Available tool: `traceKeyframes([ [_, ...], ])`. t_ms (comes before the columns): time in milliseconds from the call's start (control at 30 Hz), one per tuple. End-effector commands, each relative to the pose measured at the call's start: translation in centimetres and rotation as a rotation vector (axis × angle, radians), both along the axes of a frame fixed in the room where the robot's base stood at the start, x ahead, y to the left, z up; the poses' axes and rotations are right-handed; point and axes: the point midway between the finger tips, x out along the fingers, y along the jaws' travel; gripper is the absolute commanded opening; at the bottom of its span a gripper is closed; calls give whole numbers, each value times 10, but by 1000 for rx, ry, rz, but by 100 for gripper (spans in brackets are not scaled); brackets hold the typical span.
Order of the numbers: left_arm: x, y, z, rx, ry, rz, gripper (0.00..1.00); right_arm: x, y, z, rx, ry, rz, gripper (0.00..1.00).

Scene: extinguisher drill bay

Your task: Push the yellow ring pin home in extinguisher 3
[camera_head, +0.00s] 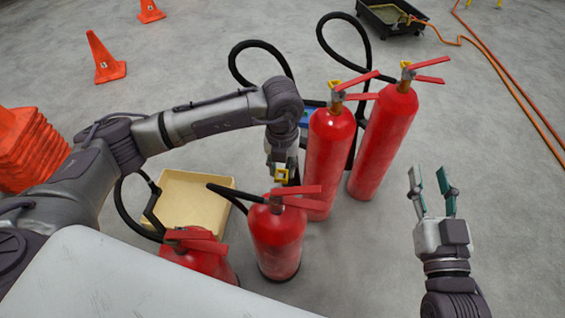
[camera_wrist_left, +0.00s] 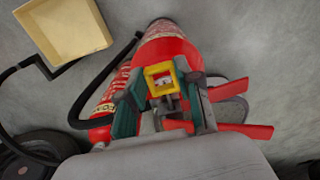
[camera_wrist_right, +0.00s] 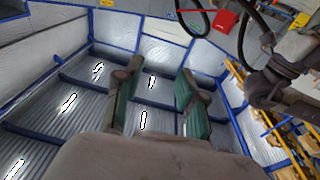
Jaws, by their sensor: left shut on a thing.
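My left gripper (camera_head: 283,160) is shut on a yellow ring pin (camera_head: 281,180) just above the valve and red levers (camera_head: 297,193) of the front middle extinguisher (camera_head: 277,240). The left wrist view shows the square yellow ring (camera_wrist_left: 158,67) between the fingers, over the red extinguisher (camera_wrist_left: 165,46). I cannot tell whether the pin's tip is in the valve. No extinguisher number is readable. Two taller extinguishers (camera_head: 328,150) (camera_head: 383,140) stand behind with yellow rings at their valves. My right gripper (camera_head: 432,190) is open and empty, apart from the extinguishers.
Another extinguisher (camera_head: 200,262) stands at front left, close to my left arm. A cream tray (camera_head: 213,181) lies behind it. Black hoses (camera_head: 328,38) loop behind the tall extinguishers. Orange cones (camera_head: 105,60) stand at left.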

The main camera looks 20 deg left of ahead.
Motion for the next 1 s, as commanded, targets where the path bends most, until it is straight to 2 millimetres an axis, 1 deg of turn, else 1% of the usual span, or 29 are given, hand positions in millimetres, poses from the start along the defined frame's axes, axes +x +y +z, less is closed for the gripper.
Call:
traceKeyframes([
  [467, -11, -2, 1, 0, -1, 0, 0, 0, -3, -19, -29, 110, -7, 40],
  [1000, -22, -4, 0, 0, 0, 0, 0, -5, -8, -42, -59, 232, -18, 40],
])
